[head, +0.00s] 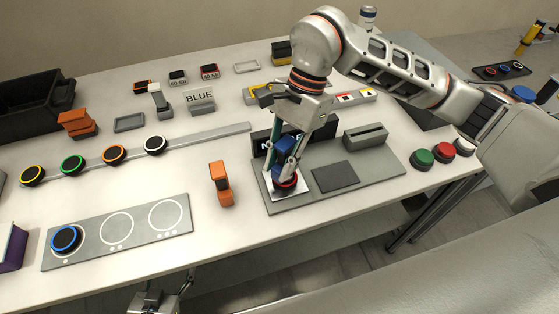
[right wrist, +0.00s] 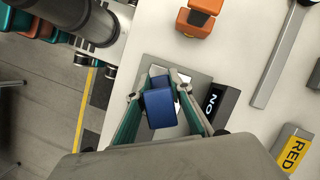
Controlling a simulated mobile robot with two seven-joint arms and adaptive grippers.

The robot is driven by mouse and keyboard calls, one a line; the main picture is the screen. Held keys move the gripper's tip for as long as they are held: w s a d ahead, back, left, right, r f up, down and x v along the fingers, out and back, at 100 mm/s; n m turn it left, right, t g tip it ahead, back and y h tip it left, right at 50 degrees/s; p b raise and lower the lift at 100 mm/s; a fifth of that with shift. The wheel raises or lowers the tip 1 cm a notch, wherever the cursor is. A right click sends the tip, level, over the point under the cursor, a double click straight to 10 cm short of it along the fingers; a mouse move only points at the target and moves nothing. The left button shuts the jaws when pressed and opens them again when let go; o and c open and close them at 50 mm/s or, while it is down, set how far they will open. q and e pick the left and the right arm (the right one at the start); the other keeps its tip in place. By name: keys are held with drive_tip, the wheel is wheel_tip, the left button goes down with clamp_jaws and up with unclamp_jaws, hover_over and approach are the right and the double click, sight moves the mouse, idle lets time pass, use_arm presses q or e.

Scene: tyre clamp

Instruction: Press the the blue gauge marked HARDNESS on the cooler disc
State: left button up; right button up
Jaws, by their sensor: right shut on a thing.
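My right gripper (head: 285,172) is shut on the blue gauge (head: 284,159), which it holds upright with its fingers pointing down. The gauge also shows between the fingers in the right wrist view (right wrist: 160,108). Directly below it is a dark disc with a red ring (head: 286,187), on a white square pad (head: 290,204) of the grey station plate. The gauge's lower end is at the disc; I cannot tell whether they touch. No HARDNESS lettering is readable. A blue-ringed disc (head: 66,240) lies on the left circle of a grey three-circle plate (head: 140,226). My left gripper (head: 152,301) is low at the table's front edge, partly cut off.
An orange gauge (head: 220,184) stands left of the station. A dark display (head: 268,143) and a grey slotted block (head: 366,136) are on the station plate. Several ringed discs line a rail (head: 200,134). Green (head: 422,158) and red (head: 444,150) buttons are at right.

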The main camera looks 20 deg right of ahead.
sight(280, 148)
drive_tip(key=shift+s+f+b, duration=0.1)
drive_tip(key=shift+f+b, duration=0.45)
idle(1.9)
drive_tip(key=shift+r+p, duration=0.4)
drive_tip(key=shift+r, duration=0.5)
drive_tip(key=shift+r+p, duration=1.1)
drive_tip(key=shift+r, duration=1.65)
